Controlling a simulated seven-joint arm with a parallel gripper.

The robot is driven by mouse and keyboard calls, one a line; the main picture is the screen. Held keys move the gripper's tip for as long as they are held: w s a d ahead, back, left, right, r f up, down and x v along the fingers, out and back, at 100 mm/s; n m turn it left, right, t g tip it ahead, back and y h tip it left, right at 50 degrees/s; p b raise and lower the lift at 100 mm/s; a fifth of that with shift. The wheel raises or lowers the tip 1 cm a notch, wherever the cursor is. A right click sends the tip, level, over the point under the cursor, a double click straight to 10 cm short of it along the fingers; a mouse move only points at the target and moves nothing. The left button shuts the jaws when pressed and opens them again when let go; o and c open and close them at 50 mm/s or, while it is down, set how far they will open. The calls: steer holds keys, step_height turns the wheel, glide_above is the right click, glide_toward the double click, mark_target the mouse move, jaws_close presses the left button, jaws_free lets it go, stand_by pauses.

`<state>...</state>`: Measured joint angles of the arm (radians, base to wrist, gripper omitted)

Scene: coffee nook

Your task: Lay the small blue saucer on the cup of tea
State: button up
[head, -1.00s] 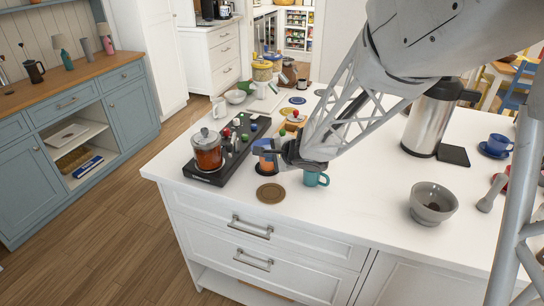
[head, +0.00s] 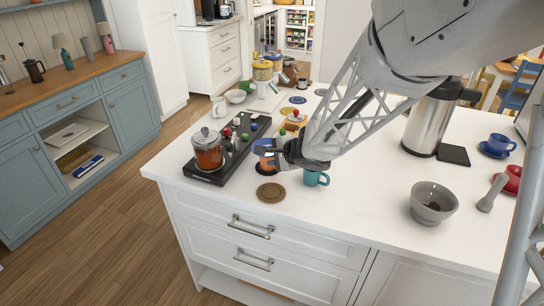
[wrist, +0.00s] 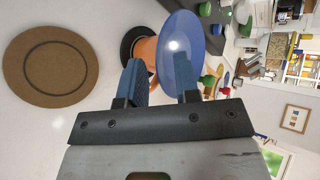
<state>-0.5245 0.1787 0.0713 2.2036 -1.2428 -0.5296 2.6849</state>
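The small blue saucer (wrist: 179,40) lies over the mouth of an orange cup (wrist: 144,50) in the wrist view, where up in the room is to the right. It hides the cup's mouth, so I see no tea. In the head view the orange cup (head: 266,162) stands at the front of the white counter, right of the black tray. My gripper (wrist: 160,78) is beside the saucer's near edge with its blue fingers apart, one lower and one higher. My gripper (head: 275,152) points left in the head view.
A brown round coaster (head: 271,193) lies in front of the cup. A teal mug (head: 315,178) stands close under my gripper. A black tray (head: 205,178) with a glass teapot (head: 208,150) is to the left. A grey bowl (head: 433,202) is to the right, with clear counter between.

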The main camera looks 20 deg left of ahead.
steer(key=v, duration=1.1)
steer(key=shift+r, duration=0.15)
steer(key=shift+d, duration=0.1)
steer(key=shift+d, duration=0.1)
stand_by(0.5)
steer(key=s+d+r+n+t+h, duration=0.1)
steer(key=s+d+r+t+h, duration=0.25)
steer(key=d, duration=0.95)
steer(key=d+r+n+t+h, duration=0.15)
steer(key=d+r+h, duration=0.35)
steer(key=d, duration=0.9)
steer(key=s+d+f+n+g+h, duration=0.1)
steer(key=s+d+n+g, duration=0.1)
steer(key=s, duration=0.9)
steer(key=s+d+f+n+g, duration=0.2)
steer(key=s+d+g, duration=0.3)
steer(key=s, duration=0.7)
steer(key=shift+s+d+n+h, duration=0.15)
steer(key=shift+d+n+h, duration=0.2)
steer(key=shift+d+n, duration=0.65)
